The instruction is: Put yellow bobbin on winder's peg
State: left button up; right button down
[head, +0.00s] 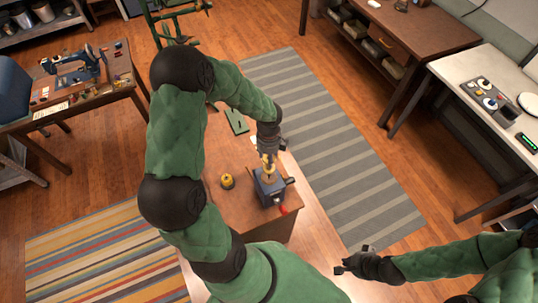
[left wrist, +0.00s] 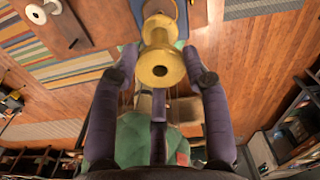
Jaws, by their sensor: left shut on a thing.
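The winder (head: 268,188) is a small blue-grey device standing on the wooden table. My left gripper (head: 267,153) is above it, with the yellow bobbin (head: 267,166) between its fingers.
A small yellow-and-dark item (head: 227,181) stands on the table (head: 225,205) left of the winder. A green flat piece (head: 236,121) lies farther back. A sewing-machine table (head: 92,98) is at the left and a white-topped counter (head: 470,60) at the right.

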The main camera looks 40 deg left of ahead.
pick_arm(q)
jog(key=shift+f+b, duration=2.6)
jog(key=shift+f, duration=0.95)
jog(key=o, duration=0.9)
jog(key=shift+c, duration=0.2)
jog(key=shift+w+r, duration=0.1)
jog(key=shift+r, duration=0.5)
notch_tip(320, 180, up, 11)
jog(key=shift+f, duration=0.1)
